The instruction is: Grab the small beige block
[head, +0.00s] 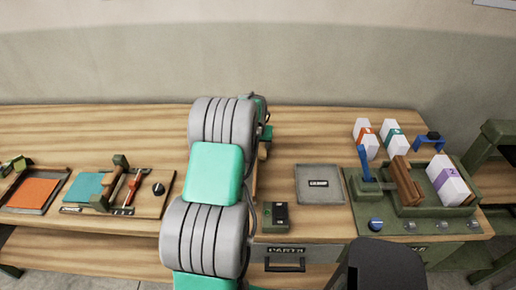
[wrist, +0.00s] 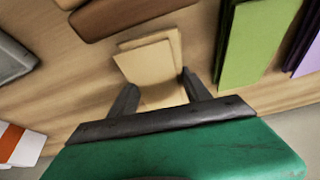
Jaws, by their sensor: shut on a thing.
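The small beige block (wrist: 150,64) is in the wrist view, just beyond and between my fingertips. My gripper (wrist: 158,88) is shut on it, with one dark finger at each side. The block looks like two pale layers, one slightly offset from the other. I cannot tell whether it touches the table. In the head view, my arm covers the gripper and most of that spot.
In the wrist view, brown blocks (wrist: 130,17) lie beyond the beige block and a green upright piece (wrist: 243,45) stands to the right. In the head view, a grey tray (head: 319,195), a dark green box (head: 275,222) and a green rack (head: 405,226) are right of my arm.

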